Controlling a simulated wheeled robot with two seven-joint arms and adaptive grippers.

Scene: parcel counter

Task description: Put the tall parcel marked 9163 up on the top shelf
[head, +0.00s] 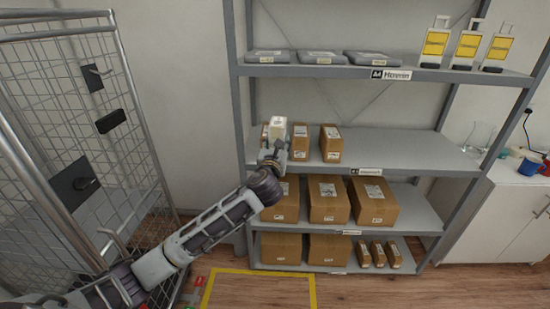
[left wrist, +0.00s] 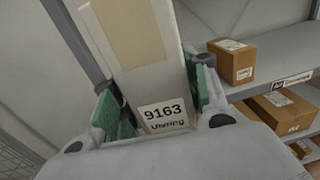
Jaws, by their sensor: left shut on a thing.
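The tall parcel (head: 278,128) is pale with a tan panel, and it stands roughly upright in my left gripper (head: 272,152). In the left wrist view the tall parcel (left wrist: 140,45) carries a label reading 9163. The green finger pads of my left gripper (left wrist: 158,100) lie on both sides of it, shut on it. In the head view the parcel is in front of the left end of the second shelf from the top; I cannot tell its exact depth. The top shelf (head: 435,76) is above it. My right gripper is not in view.
On the top shelf, grey flat parcels (head: 318,58) lie at the left and yellow-fronted upright items (head: 468,44) stand at the right. A gap lies between them. Small brown boxes (head: 331,143) stand beside the held parcel. A wire cage (head: 130,110) is at the left.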

